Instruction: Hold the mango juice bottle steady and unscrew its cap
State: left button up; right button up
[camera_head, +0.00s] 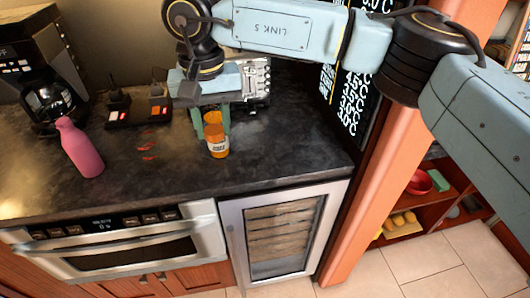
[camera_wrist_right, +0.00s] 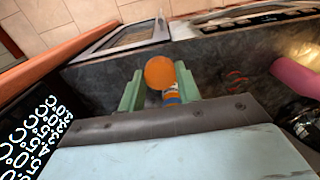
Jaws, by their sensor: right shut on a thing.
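The mango juice bottle (camera_head: 217,146), orange with a pale label, stands upright on the dark counter near the front edge. Its round orange cap (camera_wrist_right: 160,72) shows in the right wrist view, with part of the labelled body (camera_wrist_right: 172,97) beside it. My right gripper (camera_head: 211,119) comes from behind, its green fingers on either side of the bottle's upper part. In the right wrist view the right gripper (camera_wrist_right: 160,88) is shut on the bottle. Whether the fingers press on the cap or just below it is hard to tell. My left gripper is in neither view.
A pink bottle (camera_head: 79,148) stands to the left on the counter. A coffee machine (camera_head: 45,85) and a dark tray (camera_head: 138,113) with small items are behind. An oven (camera_head: 120,250) and a glass-door cabinet (camera_head: 282,235) are below the counter. Counter right of the bottle is clear.

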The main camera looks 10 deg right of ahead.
aim_at(211, 114)
jog(key=k, duration=0.4)
jog(key=u, duration=1.7)
jog(key=i, duration=0.9)
jog(key=z, duration=1.85)
jog(key=i, duration=0.5)
